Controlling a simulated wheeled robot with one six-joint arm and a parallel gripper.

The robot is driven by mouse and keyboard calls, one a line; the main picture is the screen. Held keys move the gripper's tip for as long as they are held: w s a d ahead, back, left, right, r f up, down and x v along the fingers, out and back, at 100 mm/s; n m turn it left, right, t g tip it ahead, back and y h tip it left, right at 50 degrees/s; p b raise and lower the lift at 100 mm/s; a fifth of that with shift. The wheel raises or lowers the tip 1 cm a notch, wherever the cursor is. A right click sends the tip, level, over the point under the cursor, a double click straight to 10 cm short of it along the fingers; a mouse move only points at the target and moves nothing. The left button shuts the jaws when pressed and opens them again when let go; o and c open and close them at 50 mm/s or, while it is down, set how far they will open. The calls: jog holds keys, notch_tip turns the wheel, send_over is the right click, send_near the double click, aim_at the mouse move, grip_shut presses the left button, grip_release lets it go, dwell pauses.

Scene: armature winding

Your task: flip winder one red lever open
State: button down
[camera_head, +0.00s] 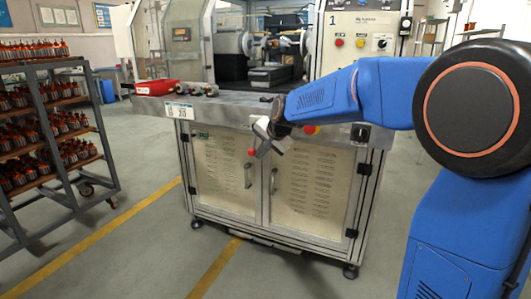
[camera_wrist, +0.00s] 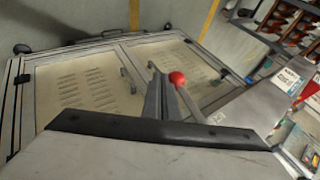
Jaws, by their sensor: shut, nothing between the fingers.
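Winder one is the grey machine cabinet (camera_head: 225,165) with the number 1 on its upper panel. My gripper (camera_head: 266,146) is in front of its table edge, pointing down, and its fingers are shut with nothing between them. A red ball knob (camera_head: 251,152) shows just left of the fingertips, in front of the cabinet doors. In the wrist view the red knob (camera_wrist: 178,78) shows beside the tips of my gripper (camera_wrist: 163,80). I cannot tell whether they touch. The lever's shaft is not clearly seen, so its position cannot be told.
A metal table edge (camera_head: 225,113) runs along the machine front, with a red tray (camera_head: 156,87) at its left end. An orange-red button (camera_head: 311,130) is close to my wrist. A rack of parts (camera_head: 55,150) stands left. The floor between is clear.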

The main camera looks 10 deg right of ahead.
jog(key=shift+w+a+f, duration=0.15)
jog(key=shift+w+a, duration=0.4)
jog(key=shift+a, duration=0.3)
